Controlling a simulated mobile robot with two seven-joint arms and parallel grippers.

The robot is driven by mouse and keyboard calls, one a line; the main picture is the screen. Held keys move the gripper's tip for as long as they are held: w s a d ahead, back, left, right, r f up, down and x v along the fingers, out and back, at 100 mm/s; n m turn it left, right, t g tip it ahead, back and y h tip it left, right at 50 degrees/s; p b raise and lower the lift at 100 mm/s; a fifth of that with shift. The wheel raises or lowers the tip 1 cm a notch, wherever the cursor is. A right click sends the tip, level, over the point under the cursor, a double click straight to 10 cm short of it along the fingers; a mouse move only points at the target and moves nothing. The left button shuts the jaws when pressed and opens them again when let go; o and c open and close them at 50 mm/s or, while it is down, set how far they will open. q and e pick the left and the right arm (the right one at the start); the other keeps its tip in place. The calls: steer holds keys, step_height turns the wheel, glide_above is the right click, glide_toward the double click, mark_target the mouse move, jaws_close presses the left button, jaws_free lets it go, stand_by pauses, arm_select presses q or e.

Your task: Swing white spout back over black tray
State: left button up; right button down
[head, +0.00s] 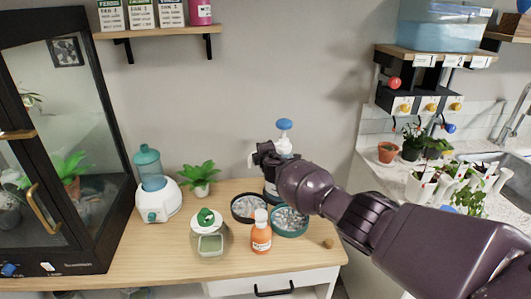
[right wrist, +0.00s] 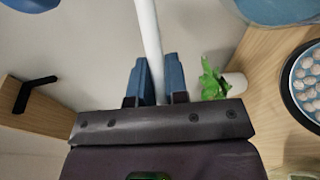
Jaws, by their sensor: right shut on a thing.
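The white spout (right wrist: 148,35) is a thin white tube in the right wrist view. It runs down between the two blue fingers of my right gripper (right wrist: 154,84), which is shut on it. In the head view my right wrist and gripper (head: 264,157) are in front of the white dispenser with a blue top (head: 284,125), and the spout cannot be made out there. The black tray (head: 234,213) holds pale pebbles and stands left of the teal tray (head: 291,235). The black tray's rim (right wrist: 289,88) also shows at the right of the wrist view. My left gripper is not in view.
An orange bottle (head: 261,238) and a glass jar with a green lid (head: 209,241) stand in front of the trays. A potted plant (head: 200,178) and a white-and-teal humidifier (head: 155,195) are to the left. A glass cabinet (head: 70,130) borders the table.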

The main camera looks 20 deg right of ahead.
stand_by(0.5)
steer(key=c, duration=1.1)
jaws_free()
steer(key=shift+w, duration=0.15)
steer(key=shift+c, duration=0.2)
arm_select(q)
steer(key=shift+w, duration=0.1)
arm_select(e)
steer(key=shift+s+r+p, duration=0.1)
steer(key=shift+s+p, duration=0.3)
steer(key=shift+p, duration=0.05)
arm_select(q)
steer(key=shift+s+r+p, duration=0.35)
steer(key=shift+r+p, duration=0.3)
steer(key=shift+p, duration=0.25)
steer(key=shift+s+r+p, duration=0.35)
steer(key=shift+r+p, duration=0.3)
steer(key=shift+p, duration=0.25)
arm_select(e)
steer(key=s+a+r, duration=0.1)
steer(key=s, duration=0.9)
steer(key=shift+r, duration=0.35)
steer(key=shift+w+a, duration=0.1)
